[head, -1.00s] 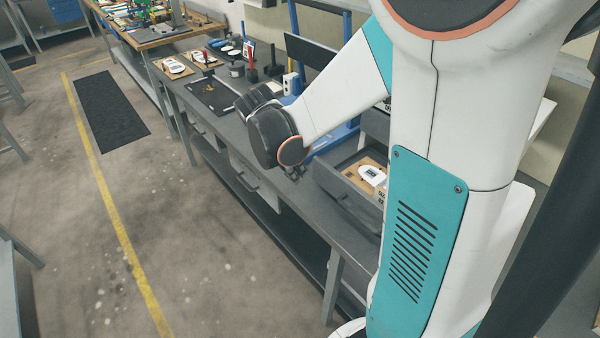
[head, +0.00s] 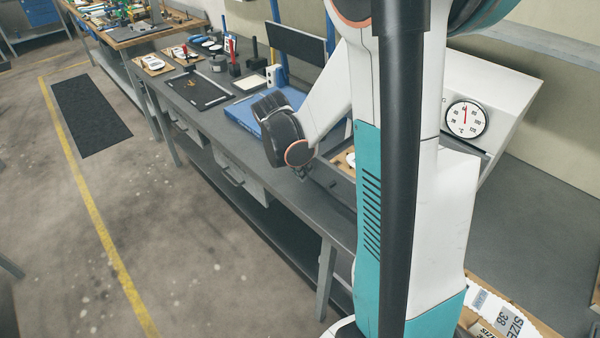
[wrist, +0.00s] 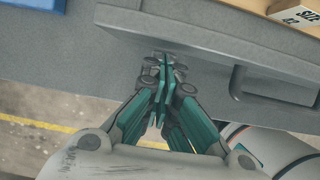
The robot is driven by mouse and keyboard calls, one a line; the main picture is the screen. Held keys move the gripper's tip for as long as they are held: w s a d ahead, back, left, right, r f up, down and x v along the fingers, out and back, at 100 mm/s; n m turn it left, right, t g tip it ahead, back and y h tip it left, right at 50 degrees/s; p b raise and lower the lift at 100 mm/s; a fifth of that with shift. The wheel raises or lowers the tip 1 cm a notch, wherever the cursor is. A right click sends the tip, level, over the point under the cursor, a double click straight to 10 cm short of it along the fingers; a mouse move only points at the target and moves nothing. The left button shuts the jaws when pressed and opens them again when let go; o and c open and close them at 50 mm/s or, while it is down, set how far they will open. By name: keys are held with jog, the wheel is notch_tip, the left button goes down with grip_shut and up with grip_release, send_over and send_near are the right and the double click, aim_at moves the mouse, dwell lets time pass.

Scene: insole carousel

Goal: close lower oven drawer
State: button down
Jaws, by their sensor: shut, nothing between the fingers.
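The oven is a light-grey housing with a round dial (head: 465,118), partly hidden behind my arm in the head view. Its lower drawer (head: 338,186) stands open, and a bit of wooden board shows inside. In the wrist view the grey drawer front (wrist: 205,55) crosses the upper part, with a bar handle (wrist: 238,84) at the right. My gripper (wrist: 163,62) is shut and empty, its fingertips in front of the drawer front, left of the handle. I cannot tell whether they touch it.
A box marked SIZE 42 (wrist: 297,16) sits on the board inside the drawer. A blue flat case (head: 248,112) lies on the bench behind my wrist. A bench drawer with a handle (head: 232,178) is below the benchtop. The floor at left is clear around a dark mat (head: 90,113).

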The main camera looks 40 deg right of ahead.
jog(key=d, duration=0.7)
jog(key=w+d, duration=0.1)
jog(key=d, duration=1.3)
jog(key=shift+w+d, duration=0.3)
jog(key=shift+w, duration=0.05)
